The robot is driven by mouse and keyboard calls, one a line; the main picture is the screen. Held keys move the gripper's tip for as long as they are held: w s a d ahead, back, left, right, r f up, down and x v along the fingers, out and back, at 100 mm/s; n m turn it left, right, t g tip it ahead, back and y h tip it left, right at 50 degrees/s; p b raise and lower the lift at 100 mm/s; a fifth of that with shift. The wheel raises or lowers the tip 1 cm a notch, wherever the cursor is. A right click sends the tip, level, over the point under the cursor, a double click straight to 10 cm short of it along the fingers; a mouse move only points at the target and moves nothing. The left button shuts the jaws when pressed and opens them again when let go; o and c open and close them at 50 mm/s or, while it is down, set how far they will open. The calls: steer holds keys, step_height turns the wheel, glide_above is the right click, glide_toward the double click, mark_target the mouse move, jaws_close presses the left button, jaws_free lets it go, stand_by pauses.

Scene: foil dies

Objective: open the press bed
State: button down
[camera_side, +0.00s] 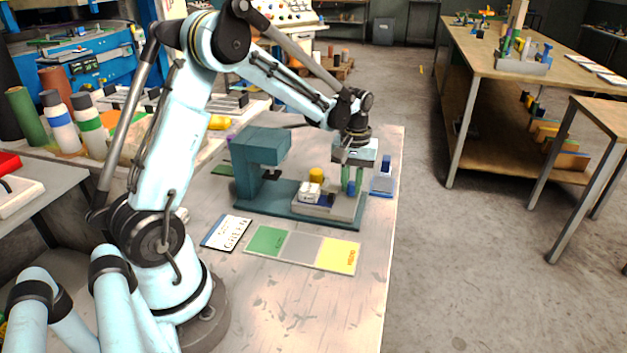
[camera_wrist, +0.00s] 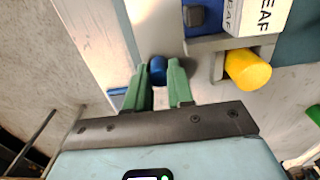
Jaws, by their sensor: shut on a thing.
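The teal press (camera_side: 262,148) stands on the worktable with its head over the left part of its base. Its grey bed (camera_side: 343,207) sticks out on the right, away from the head. It carries a white block (camera_side: 309,193), labelled LEAF in the wrist view (camera_wrist: 258,15), and a yellow cylinder (camera_side: 316,174), also in the wrist view (camera_wrist: 247,69). My gripper (camera_side: 351,182) points down at the bed's right end. Its green fingers are shut on a blue knob (camera_wrist: 158,69), which they partly hide.
A green, grey and yellow mat (camera_side: 303,248) and a lettered card (camera_side: 227,233) lie in front of the press. A clear and blue container (camera_side: 383,182) stands close to the right of my gripper, near the table's right edge. The table front is clear.

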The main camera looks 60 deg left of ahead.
steer(key=shift+w+d, duration=1)
steer(key=shift+w, duration=0.05)
steer(key=c, duration=1)
jaws_free()
steer(key=shift+r, duration=0.1)
step_height(320, 180, up, 12)
steer(key=s+d+m+t, duration=0.2)
steer(key=s+d+m, duration=0.1)
steer(key=s, duration=0.2)
steer(key=s+d+f+m+t, duration=0.1)
steer(key=s+d+m+t, duration=0.1)
steer(key=s+d+m, duration=0.1)
steer(key=s+d+m+t, duration=0.3)
steer(key=s+d, duration=0.1)
steer(key=s, duration=0.3)
steer(key=shift+s+d+f, duration=0.15)
steer(key=shift+d+f, duration=0.2)
